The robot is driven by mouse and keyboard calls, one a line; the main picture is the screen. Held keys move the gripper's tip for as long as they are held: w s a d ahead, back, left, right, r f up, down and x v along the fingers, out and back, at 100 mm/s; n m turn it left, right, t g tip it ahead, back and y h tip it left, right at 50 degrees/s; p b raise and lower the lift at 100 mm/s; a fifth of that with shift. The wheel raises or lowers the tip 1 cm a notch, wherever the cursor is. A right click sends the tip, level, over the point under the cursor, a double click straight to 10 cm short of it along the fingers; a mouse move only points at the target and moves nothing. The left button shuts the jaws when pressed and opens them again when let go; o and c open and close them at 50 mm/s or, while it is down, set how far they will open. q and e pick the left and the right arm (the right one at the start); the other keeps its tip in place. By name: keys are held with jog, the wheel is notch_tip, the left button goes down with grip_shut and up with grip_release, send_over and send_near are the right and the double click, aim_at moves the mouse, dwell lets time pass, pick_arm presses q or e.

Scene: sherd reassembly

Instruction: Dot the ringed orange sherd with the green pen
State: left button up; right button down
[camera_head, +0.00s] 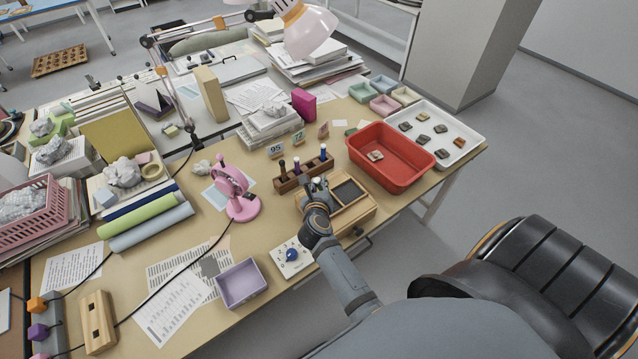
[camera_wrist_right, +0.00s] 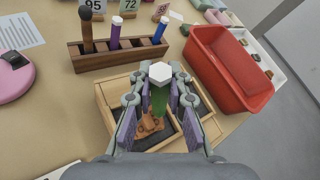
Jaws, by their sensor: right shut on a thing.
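My right gripper (camera_head: 319,188) is over the left part of a wooden box (camera_head: 361,213). In the right wrist view, the gripper (camera_wrist_right: 159,108) is shut on the green pen (camera_wrist_right: 158,98), which stands roughly upright with its white hexagonal end (camera_wrist_right: 160,72) toward the camera. The pen's lower tip is hidden. An orange-brown sherd (camera_wrist_right: 147,130) lies below, in a compartment of the wooden box (camera_wrist_right: 111,93), partly covered by the pen and fingers. I cannot make out a ring clearly, nor whether the pen touches the sherd. My left gripper is not in view.
A wooden rack (camera_head: 291,184) with a brown-handled, a purple and a blue-capped tool stands just behind the box. A red tub (camera_head: 418,183) holding one sherd is to the right, with a white tray (camera_head: 465,146) of several sherds beyond. A pink magnifier stand (camera_head: 243,207) is left.

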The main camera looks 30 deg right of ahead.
jog(key=shift+f+b, duration=0.4)
jog(key=shift+f, duration=0.15)
jog(key=shift+f, duration=0.1)
dwell(1.3)
notch_tip(320, 180, up, 7)
jog(key=p, duration=0.7)
jog(key=shift+p, duration=0.35)
